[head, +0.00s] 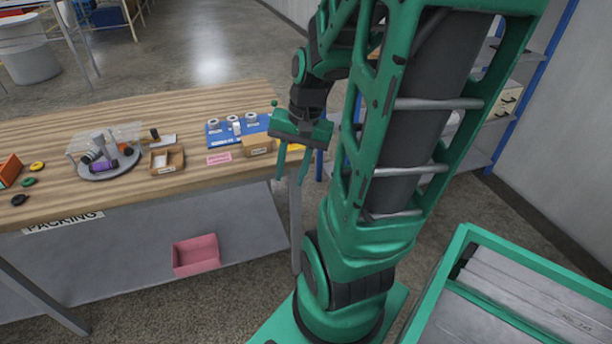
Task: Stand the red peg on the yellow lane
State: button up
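My gripper (291,180) is in the head view near the right end of the wooden table. Its two green fingers point down and stand apart, with nothing visible between them. A small yellow patch (296,147) shows behind the fingers at the table's right end; I cannot tell whether it is the yellow lane. I cannot make out a red peg; my gripper and arm cover part of this end of the table.
The table (120,197) holds a blue rack (217,136) with white-grey pieces, cardboard boxes (168,170), a pink label (219,158) and a round grey tray (84,174) of cylinders. A pink bin (196,264) sits below. A green-framed cart (463,240) stands at right.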

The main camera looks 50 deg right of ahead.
jog(key=s+a+r+n+g+h, duration=0.1)
jog(key=s+a+r+n+g, duration=0.1)
jog(key=s, duration=0.6)
notch_tip(320, 180, up, 3)
jog(key=a+n, duration=0.1)
jog(key=n, duration=0.2)
jog(key=shift+f+n, duration=0.15)
jog(key=shift+n, duration=0.25)
jog(key=shift+w+f, duration=0.25)
jog(key=shift+w, duration=0.4)
